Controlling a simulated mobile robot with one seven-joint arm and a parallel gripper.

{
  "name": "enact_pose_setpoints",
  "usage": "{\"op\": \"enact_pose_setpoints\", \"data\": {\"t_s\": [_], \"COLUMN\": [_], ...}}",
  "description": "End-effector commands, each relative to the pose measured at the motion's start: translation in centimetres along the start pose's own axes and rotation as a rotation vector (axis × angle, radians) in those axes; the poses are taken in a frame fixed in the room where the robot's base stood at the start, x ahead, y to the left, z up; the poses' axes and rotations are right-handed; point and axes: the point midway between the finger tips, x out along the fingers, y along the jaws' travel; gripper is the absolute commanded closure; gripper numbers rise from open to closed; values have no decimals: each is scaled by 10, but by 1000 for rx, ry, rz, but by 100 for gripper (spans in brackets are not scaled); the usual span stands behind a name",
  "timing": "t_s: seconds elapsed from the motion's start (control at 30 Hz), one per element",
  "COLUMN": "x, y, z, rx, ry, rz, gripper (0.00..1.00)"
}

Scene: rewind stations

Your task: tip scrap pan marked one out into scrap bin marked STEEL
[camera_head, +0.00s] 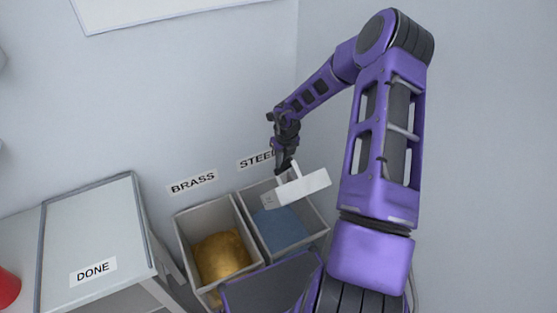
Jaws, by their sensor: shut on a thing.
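A small white scrap pan (306,188) hangs from my gripper (285,168), which is shut on it, seemingly at its handle. The pan is over the scrap bin marked STEEL (318,222), near its top right part. It looks tilted, but I cannot tell how far, and its inside and any number on it cannot be made out. The STEEL bin is a grey open box with blue-grey scrap (280,230) in it. The STEEL label (254,160) is on the wall behind and is partly covered by my gripper.
A grey bin with golden scrap (222,256) stands left of the STEEL bin, below the BRASS label (192,182). A grey table marked DONE (93,272) is at the left. A red object (8,288) shows at the far left edge. Walls stand close behind and right.

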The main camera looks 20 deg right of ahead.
Motion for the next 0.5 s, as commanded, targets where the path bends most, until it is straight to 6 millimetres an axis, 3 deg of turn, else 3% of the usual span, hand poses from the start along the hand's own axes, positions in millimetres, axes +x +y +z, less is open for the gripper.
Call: {"op": "enact_pose_setpoints", "data": {"t_s": [0.3,0.37,0.5], "x": [-18,-8,-12], "y": [1,1,1], "z": [-22,-28,-37], "rx": [-3,-4,-2], "ry": [-160,-188,-257], "rz": [0,1,0], "gripper": [100,100,100]}}
